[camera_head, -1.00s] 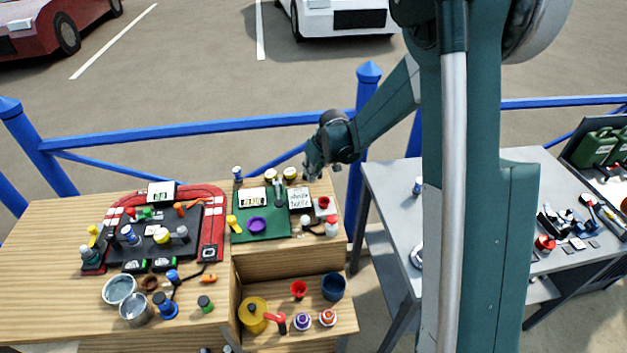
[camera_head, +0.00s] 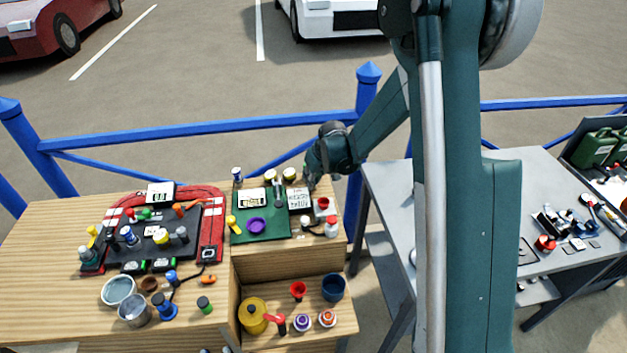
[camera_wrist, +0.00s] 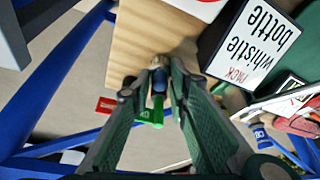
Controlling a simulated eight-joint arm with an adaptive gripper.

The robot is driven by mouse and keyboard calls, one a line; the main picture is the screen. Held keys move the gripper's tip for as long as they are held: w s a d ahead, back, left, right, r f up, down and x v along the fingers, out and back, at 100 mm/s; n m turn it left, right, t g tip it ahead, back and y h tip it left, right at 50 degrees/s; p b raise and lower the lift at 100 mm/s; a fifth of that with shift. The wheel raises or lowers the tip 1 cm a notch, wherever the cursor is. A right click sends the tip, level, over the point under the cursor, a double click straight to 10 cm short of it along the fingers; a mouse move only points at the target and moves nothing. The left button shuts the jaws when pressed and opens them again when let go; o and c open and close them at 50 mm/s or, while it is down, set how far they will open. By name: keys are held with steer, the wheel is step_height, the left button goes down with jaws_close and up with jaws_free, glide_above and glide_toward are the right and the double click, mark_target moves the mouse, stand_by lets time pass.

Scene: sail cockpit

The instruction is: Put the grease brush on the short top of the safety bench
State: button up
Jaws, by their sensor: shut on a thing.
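My gripper (camera_head: 311,183) is over the back right corner of the wooden bench's right-hand top (camera_head: 275,239), beside the white card. In the wrist view my gripper (camera_wrist: 160,78) points toward the bench edge. Its fingers are closed on a small dark blue-grey thing (camera_wrist: 158,82), probably the grease brush, with bright green showing below it.
A "whistle bottle" card (camera_wrist: 250,45) lies close to my gripper. A green mat (camera_head: 275,228) holds a purple ring (camera_head: 257,226) and other small items. A red cup (camera_head: 323,203) and red-topped bottle (camera_head: 331,227) stand nearby. Blue railing (camera_head: 220,127) runs behind.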

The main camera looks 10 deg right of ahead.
steer(key=shift+f, duration=0.2)
steer(key=o, duration=0.6)
steer(key=shift+c, duration=0.2)
steer(key=shift+r, duration=0.25)
steer(key=p+v, duration=0.1)
steer(key=v, duration=1.1)
stand_by(0.4)
